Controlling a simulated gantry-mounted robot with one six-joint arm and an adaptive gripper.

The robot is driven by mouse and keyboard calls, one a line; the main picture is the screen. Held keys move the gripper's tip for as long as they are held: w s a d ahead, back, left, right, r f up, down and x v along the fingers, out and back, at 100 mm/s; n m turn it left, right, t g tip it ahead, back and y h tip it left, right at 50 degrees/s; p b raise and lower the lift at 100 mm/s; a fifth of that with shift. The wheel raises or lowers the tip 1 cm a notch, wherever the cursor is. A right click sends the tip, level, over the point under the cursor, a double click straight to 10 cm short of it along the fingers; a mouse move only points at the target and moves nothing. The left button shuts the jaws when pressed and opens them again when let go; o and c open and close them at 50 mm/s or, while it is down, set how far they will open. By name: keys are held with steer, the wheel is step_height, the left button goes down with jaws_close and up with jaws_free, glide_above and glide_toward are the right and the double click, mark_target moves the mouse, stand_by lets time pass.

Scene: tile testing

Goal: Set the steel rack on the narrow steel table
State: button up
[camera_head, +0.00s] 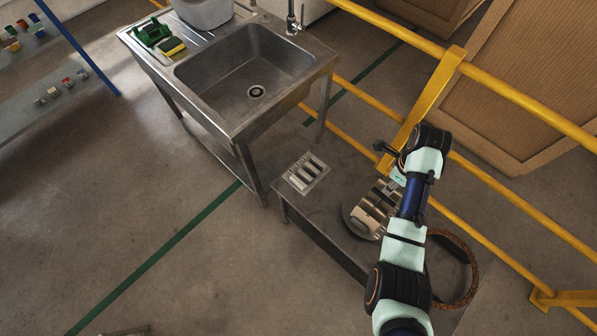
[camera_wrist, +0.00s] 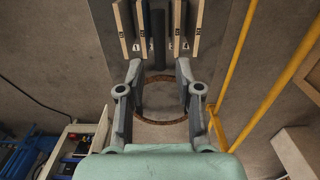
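The steel rack (camera_head: 291,180), a small flat steel base with several pale upright pieces, appears to rest on the near-sink end of the narrow steel table (camera_head: 322,236). In the wrist view, several wooden-edged pieces with numbered ends (camera_wrist: 125,30) and a dark central bar (camera_wrist: 158,38) show at the top. My gripper (camera_head: 368,214) is over the table, to the lower right of the rack. In the wrist view its two fingers (camera_wrist: 158,72) are spread with nothing clamped between them. My arm hides part of the table.
A steel sink unit (camera_head: 205,101) stands behind the rack, with a green item and a yellow sponge on it. A yellow railing (camera_head: 500,190) runs along the right. A brown ring (camera_head: 473,272) shows at the table's far right end.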

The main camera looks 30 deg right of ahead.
steer(key=w+a+r+n+t+h, duration=0.1)
steer(key=w+a+r+n+t, duration=0.15)
steer(key=w+a+n, duration=0.45)
steer(key=w+a+r+n+t+h, duration=0.1)
steer(key=w+a+r+n+t, duration=0.1)
steer(key=w+a+r+n, duration=0.45)
steer(key=s+a+r+n+t+y, duration=0.1)
steer(key=s+a+r+n+t, duration=0.2)
steer(key=a+n, duration=0.45)
steer(key=a+r+n+t, duration=0.3)
steer(key=a+r+n, duration=0.25)
steer(key=a, duration=0.55)
steer(key=s+a+r+n+t+y, duration=0.1)
steer(key=s+a+r+n+t, duration=0.1)
steer(key=a+r+n, duration=0.55)
step_height(320, 180, up, 26)
steer(key=m+p, duration=0.1)
steer(key=p, duration=2.8)
steer(key=shift+a+r, duration=0.25)
steer(key=shift+a, duration=0.15)
